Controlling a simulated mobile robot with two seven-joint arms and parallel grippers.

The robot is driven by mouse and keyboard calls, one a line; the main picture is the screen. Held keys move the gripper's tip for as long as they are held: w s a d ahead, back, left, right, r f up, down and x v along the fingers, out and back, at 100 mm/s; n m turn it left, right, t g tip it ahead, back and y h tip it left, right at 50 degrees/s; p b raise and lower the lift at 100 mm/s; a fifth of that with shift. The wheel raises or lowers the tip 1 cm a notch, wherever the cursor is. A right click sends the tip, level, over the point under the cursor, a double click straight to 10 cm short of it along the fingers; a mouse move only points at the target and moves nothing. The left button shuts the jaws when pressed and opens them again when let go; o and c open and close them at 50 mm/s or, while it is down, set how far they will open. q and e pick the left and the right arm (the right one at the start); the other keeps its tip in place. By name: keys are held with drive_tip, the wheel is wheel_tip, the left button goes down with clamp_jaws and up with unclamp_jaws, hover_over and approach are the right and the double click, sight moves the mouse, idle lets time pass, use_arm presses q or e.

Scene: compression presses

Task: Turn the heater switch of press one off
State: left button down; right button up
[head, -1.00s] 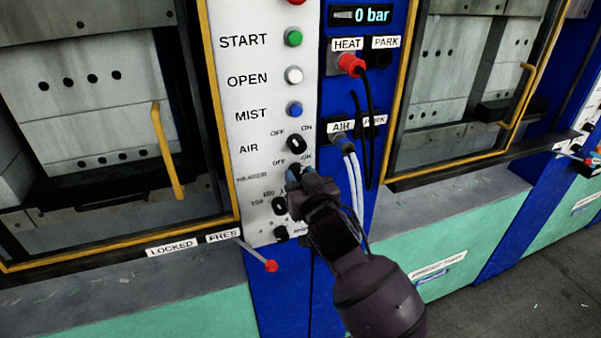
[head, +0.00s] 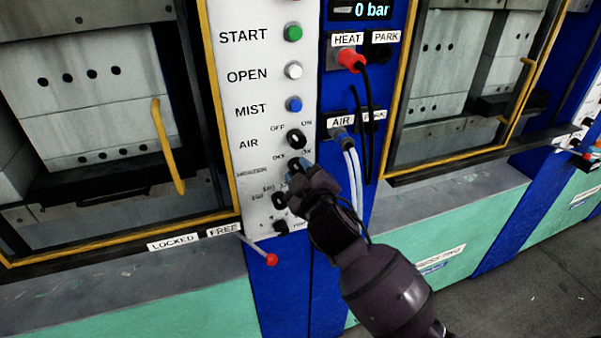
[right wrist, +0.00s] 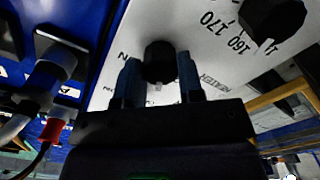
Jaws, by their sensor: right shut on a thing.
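The white control panel (head: 264,75) carries a column of buttons and black knobs. The heater switch is a black knob under the AIR knob (head: 296,138), at the HEATER label (head: 252,172). My right gripper (head: 298,172) is at the heater switch and hides most of it in the head view. In the right wrist view the heater knob (right wrist: 158,60) sits between my two fingers, and the right gripper (right wrist: 158,78) is shut on it. A small pale mark shows at the knob's lower edge; which setting it points to I cannot tell. My left gripper is not in view.
A temperature knob (head: 279,200) sits just below the gripper. A red-tipped lever (head: 271,259) sticks out lower left. The red HEAT plug (head: 350,60) and hanging black and pale cables are close on the right. A yellow door handle (head: 167,145) stands at left.

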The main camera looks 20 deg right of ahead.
drive_tip(key=shift+n, duration=0.3)
drive_tip(key=o, duration=0.9)
drive_tip(key=shift+s, duration=0.1)
drive_tip(key=s, duration=0.5)
drive_tip(key=s+b, duration=0.1)
drive_tip(key=s, duration=0.4)
drive_tip(key=shift+s+d+b, duration=0.2)
drive_tip(key=shift+s+b, duration=0.1)
drive_tip(key=shift+s, duration=0.05)
